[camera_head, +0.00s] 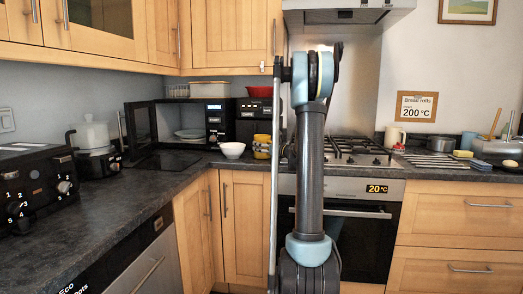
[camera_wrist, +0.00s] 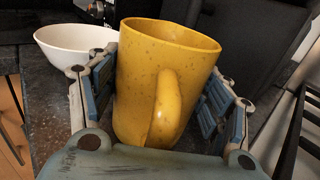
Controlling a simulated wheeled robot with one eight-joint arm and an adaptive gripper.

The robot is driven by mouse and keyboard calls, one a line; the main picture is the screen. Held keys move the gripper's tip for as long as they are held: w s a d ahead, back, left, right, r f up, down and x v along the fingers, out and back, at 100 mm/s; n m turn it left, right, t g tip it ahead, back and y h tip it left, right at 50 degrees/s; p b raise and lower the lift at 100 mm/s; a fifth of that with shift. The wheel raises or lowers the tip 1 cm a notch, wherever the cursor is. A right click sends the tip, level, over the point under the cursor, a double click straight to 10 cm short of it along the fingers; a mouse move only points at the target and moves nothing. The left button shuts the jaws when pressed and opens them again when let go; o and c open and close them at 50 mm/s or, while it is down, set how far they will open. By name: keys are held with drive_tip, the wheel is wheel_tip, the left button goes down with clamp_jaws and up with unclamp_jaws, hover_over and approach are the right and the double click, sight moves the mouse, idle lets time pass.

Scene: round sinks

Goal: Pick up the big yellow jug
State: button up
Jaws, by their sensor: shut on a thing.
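The big yellow jug (camera_wrist: 140,75) is speckled, with an open top and a handle facing the wrist camera. My gripper (camera_wrist: 163,82) is shut on it, with blue-grey finger pads on its left and right sides. In the head view the jug (camera_head: 262,139) shows small at the back of the counter, just left of my arm, with dark bands across it. Its underside is hidden in the wrist view, so I cannot tell whether it touches the counter.
A white bowl (camera_wrist: 72,42) sits close left of the jug; it also shows in the head view (camera_head: 232,150). An open microwave (camera_head: 168,126) stands behind to the left. The gas hob (camera_head: 358,152) lies to the right. The dark counter (camera_head: 150,185) has free room at the front left.

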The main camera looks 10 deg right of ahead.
wheel_tip(320, 180, up, 10)
drive_tip(key=shift+f, duration=0.15)
idle(0.9)
idle(0.5)
drive_tip(key=shift+a, duration=0.1)
drive_tip(key=shift+s+a+f+n+g+y, duration=0.1)
drive_tip(key=shift+a+f+n+g+y, duration=0.15)
drive_tip(key=shift+f+n+g+y, duration=1.05)
drive_tip(key=shift+a+f+n+g+y, duration=0.2)
drive_tip(key=shift+f+n+g+y, duration=0.35)
drive_tip(key=shift+n+g+y, duration=1.45)
drive_tip(key=shift+s+a+f+n+g+y, duration=0.1)
drive_tip(key=shift+a+f+n+g+y, duration=0.15)
drive_tip(key=shift+f+n+g+y, duration=1.4)
drive_tip(key=shift+w+r+m+g+h, duration=0.1)
drive_tip(key=shift+r+m+g+h, duration=0.45)
drive_tip(key=shift+h, duration=0.4)
